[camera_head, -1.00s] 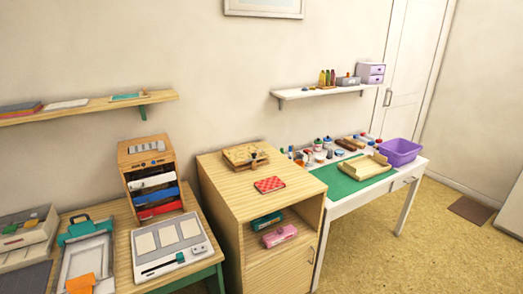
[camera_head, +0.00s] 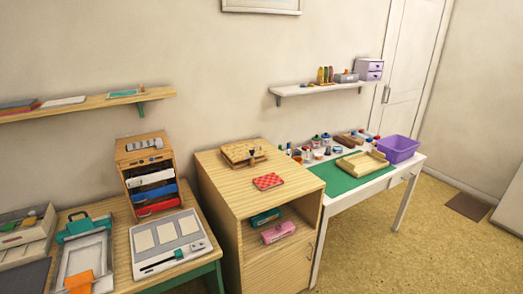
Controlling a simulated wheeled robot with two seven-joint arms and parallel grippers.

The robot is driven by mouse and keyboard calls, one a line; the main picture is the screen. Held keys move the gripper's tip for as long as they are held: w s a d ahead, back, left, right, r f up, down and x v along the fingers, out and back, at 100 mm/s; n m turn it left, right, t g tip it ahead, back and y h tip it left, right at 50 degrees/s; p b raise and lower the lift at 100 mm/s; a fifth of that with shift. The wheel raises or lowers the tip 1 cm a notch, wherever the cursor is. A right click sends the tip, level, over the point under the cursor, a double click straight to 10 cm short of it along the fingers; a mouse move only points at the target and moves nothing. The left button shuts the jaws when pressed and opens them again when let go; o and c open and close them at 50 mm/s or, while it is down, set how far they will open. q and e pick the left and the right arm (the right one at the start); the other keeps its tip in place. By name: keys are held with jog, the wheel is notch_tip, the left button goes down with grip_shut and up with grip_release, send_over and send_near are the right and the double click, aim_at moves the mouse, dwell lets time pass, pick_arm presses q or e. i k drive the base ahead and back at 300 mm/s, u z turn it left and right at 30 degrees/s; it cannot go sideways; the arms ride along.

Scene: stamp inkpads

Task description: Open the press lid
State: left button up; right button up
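A small wooden press (camera_head: 243,153) with a flat wooden top lies on the wooden cabinet (camera_head: 222,182), near its back. Small dark fittings show at the right side of its top. The top lies flat, as if closed; at this size I cannot tell how it is fastened. A red patterned pad (camera_head: 268,181) lies in front of it on the same cabinet top. Neither of my grippers is in view, and nothing covers the press.
The cabinet's open shelf holds a teal box (camera_head: 265,217) and a pink box (camera_head: 278,232). Left is a desk with a drawer organizer (camera_head: 152,178) and a grey tray device (camera_head: 168,243). Right is a white table with a green mat (camera_head: 340,180) and purple basket (camera_head: 398,148). Front cabinet top is clear.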

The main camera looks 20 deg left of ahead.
aim_at(236, 153)
jog(key=z, duration=0.7)
jog(key=i, duration=3.65)
jog(key=u, duration=2.95)
